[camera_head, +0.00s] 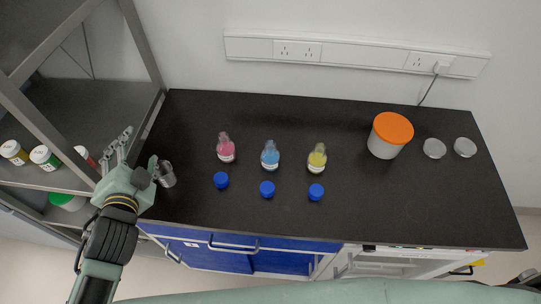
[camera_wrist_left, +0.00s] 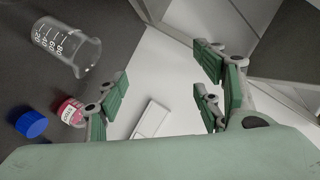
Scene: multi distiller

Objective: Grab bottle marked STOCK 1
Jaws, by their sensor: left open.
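Three flasks with white labels stand upright on the black bench: pink (camera_head: 226,149), blue (camera_head: 270,156) and yellow (camera_head: 317,159). Their labels are too small to read in the head view. In the left wrist view, the pink flask (camera_wrist_left: 70,110) is partly hidden behind a finger; its label is only partly legible. My left gripper (camera_head: 138,150) is open and empty at the bench's left end, left of the flasks and apart from them. Its spread fingers also show in the left wrist view (camera_wrist_left: 162,82). My right gripper is not in view.
A glass beaker (camera_head: 166,175) is close beside my left gripper. Blue caps (camera_head: 221,180) lie in front of the flasks. A white tub with an orange lid (camera_head: 391,133) and two clear dishes (camera_head: 434,148) are on the right. A shelf rack (camera_head: 147,50) with bottles stands left.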

